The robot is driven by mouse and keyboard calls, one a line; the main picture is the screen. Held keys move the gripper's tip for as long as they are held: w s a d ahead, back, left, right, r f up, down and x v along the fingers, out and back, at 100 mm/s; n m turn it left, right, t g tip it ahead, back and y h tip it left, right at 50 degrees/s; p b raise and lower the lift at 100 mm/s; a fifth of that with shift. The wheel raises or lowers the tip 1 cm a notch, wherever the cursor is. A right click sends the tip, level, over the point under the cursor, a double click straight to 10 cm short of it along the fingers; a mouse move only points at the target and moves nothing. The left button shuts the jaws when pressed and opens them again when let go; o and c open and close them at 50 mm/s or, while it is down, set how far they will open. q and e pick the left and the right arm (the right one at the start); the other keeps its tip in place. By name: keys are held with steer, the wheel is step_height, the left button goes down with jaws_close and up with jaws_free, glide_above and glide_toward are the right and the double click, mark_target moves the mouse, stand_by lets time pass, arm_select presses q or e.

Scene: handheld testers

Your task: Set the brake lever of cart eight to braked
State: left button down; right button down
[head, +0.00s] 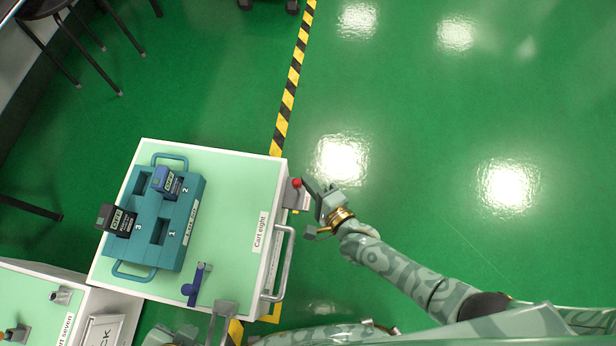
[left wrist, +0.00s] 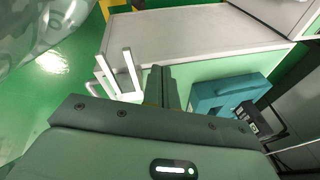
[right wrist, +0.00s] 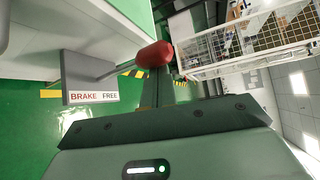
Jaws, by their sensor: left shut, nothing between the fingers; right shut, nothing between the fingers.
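Cart eight (head: 222,245) has a pale green top and a name label. Its brake lever ends in a red knob (head: 297,183) at the right side of the cart. In the right wrist view the red knob (right wrist: 155,54) is on a grey rod from a plate (right wrist: 90,80) marked BRAKE and FREE. The knob appears on the FREE side, though the angle is steep. My right gripper (head: 308,183) is shut and empty, close beside the knob; contact is unclear. My left gripper (left wrist: 160,72) is shut and empty near the cart's front edge.
A push handle (head: 282,262) projects from cart eight. A teal tray (head: 158,250) with dark and blue testers and a blue tool (head: 198,285) are on its top. Cart seven (head: 30,305) stands at the lower left. The green floor to the right is clear.

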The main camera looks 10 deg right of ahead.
arm_select(q)
steer(key=shift+w+d, duration=0.1)
arm_select(e)
steer(key=shift+s+a+f, duration=0.15)
steer(key=shift+s+a, duration=0.05)
steer(key=shift+s, duration=0.35)
steer(key=shift+s+a+f, duration=0.15)
steer(key=shift+s+f, duration=0.05)
steer(key=shift+s, duration=0.35)
steer(key=shift+s+a+f, duration=0.15)
steer(key=shift+s+a, duration=0.05)
steer(key=shift+s, duration=0.35)
arm_select(q)
steer(key=shift+d, duration=0.1)
arm_select(e)
steer(key=shift+s+a+f, duration=0.1)
steer(key=shift+s+a, duration=0.05)
steer(key=shift+s, duration=0.1)
arm_select(q)
steer(key=shift+r, duration=0.15)
arm_select(e)
steer(key=shift+s, duration=0.1)
